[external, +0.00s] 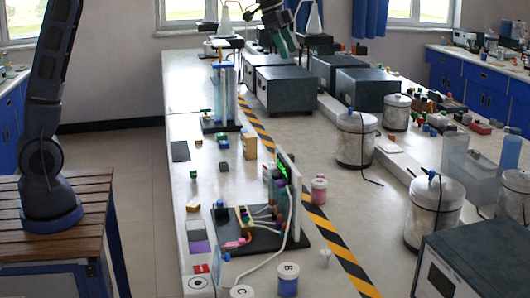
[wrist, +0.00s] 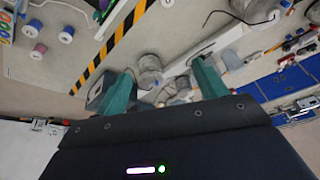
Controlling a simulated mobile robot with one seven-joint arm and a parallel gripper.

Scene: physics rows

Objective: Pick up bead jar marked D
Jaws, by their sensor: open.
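Several small bead jars with white lids stand on the long bench. One marked B (external: 288,280) has blue contents and stands at the front, beside one marked C (external: 242,292), cut off by the lower edge. A pink jar (external: 319,190) stands farther back, right of the dark board; its mark is not readable. No letter D can be read. In the wrist view, a blue jar (wrist: 66,35) and pinkish jars (wrist: 38,50) show at upper left, marks unreadable. My gripper (external: 283,44), with teal fingers, is high at the far end, away from these jars. It is open and empty in the wrist view (wrist: 164,88).
A dark board with an upright panel (external: 286,185) and cables stands near the jars. Large lidded containers (external: 355,138) and grey boxes (external: 285,92) stand to the right and back. Striped tape (external: 335,243) runs along the bench. Small blocks lie on the left part.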

